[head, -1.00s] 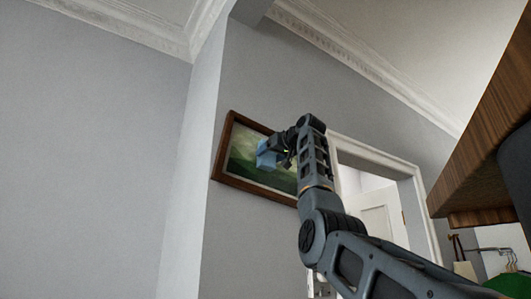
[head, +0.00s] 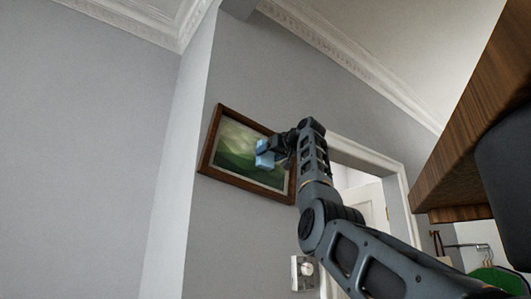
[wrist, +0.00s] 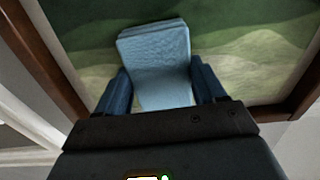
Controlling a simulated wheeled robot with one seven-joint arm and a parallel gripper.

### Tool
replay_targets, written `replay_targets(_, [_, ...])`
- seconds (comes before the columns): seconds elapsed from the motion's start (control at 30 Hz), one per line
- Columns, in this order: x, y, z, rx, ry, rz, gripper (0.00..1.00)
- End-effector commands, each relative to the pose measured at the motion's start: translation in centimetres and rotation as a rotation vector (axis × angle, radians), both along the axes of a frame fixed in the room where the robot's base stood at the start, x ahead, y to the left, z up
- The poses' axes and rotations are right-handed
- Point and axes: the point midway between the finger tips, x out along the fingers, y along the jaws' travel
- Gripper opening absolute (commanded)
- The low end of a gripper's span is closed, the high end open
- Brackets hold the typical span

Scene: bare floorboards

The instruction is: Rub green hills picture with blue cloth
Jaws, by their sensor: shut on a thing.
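The green hills picture (head: 234,147) hangs on the grey wall in a dark brown wooden frame. It also fills much of the wrist view (wrist: 250,75). My gripper (head: 274,152) is in front of the picture's right part. In the wrist view my gripper (wrist: 163,92) has its two blue fingers shut on the folded light blue cloth (wrist: 155,50). The cloth (head: 264,154) is in front of the painted surface; I cannot tell whether it touches it. My arm hides the picture's right side.
A white-framed doorway (head: 385,165) with an open white door (head: 362,208) is right of the picture. A wooden shelf (head: 465,150) juts in at the right. A white wall device (head: 303,272) sits below the picture. The wall at left is bare.

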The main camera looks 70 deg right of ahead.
Motion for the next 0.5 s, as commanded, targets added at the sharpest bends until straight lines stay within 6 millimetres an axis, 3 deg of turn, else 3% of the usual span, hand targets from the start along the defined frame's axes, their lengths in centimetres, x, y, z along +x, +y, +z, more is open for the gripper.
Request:
replay_targets(0.2, [-0.84, -1.35, -0.42, 0.003, 0.003, -0.001, 0.45])
replay_targets(0.5, [-0.92, -1.34, -0.4, 0.001, 0.002, 0.0, 0.45])
